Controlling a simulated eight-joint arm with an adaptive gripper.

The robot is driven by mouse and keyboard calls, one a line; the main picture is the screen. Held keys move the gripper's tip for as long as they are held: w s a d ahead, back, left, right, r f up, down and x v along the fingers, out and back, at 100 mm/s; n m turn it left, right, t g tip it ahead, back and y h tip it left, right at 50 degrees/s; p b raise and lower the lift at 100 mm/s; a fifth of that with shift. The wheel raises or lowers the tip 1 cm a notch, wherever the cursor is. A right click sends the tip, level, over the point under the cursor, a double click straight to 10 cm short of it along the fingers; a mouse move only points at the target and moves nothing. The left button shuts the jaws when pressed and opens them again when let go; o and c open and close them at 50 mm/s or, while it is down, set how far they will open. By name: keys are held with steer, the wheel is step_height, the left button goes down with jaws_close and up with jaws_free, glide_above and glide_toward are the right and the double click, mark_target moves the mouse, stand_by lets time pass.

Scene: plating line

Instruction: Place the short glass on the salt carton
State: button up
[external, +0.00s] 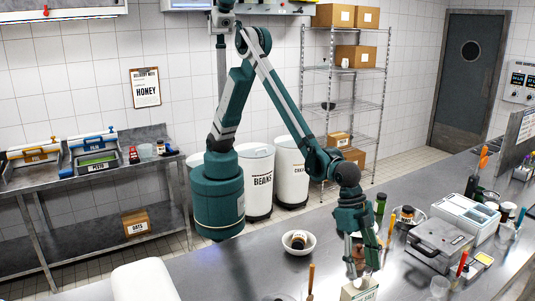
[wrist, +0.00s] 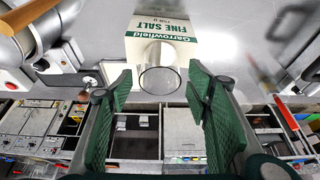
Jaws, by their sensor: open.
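The short glass (wrist: 159,77) is clear, with its round rim toward the camera in the wrist view. It appears to stand on the top of the white and green salt carton (wrist: 162,27). The carton's label reads Garrowfield Fine Salt. In the external view the carton (external: 360,291) is at the bottom edge, partly cut off, and the glass is hard to make out there. My gripper (external: 363,268) is right above the carton. Its green fingers are spread, one on each side of the glass, with visible gaps in the wrist view.
A white bowl (external: 299,243) with a dark-lidded jar in it sits left on the steel counter. A grey press-like appliance (external: 440,238) and a white appliance (external: 466,213) stand to the right. A wooden-handled tool (external: 311,280) stands near the carton's left.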

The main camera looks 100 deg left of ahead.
steer(key=v, duration=1)
stand_by(0.8)
steer(key=shift+a+r, duration=0.1)
steer(key=shift+a, duration=0.05)
steer(key=s+a+r+n+t, duration=0.15)
steer(key=a+r, duration=0.25)
steer(key=a, duration=0.8)
steer(key=s+a+r+n+y, duration=0.1)
steer(key=s+a+r, duration=0.3)
steer(key=a, duration=0.7)
steer(key=s+a+r+n+t, duration=0.15)
steer(key=a+r, duration=0.35)
steer(key=a, duration=0.7)
steer(key=s+a+f+n+y, duration=0.1)
steer(key=s+a+f+n, duration=0.1)
steer(key=s+a, duration=0.8)
steer(key=s+a+f+n+t+y, duration=0.1)
steer(key=s+a+n, duration=0.2)
steer(key=s+a, duration=0.8)
steer(key=shift+a+f, duration=0.4)
steer(key=shift+a, duration=0.6)
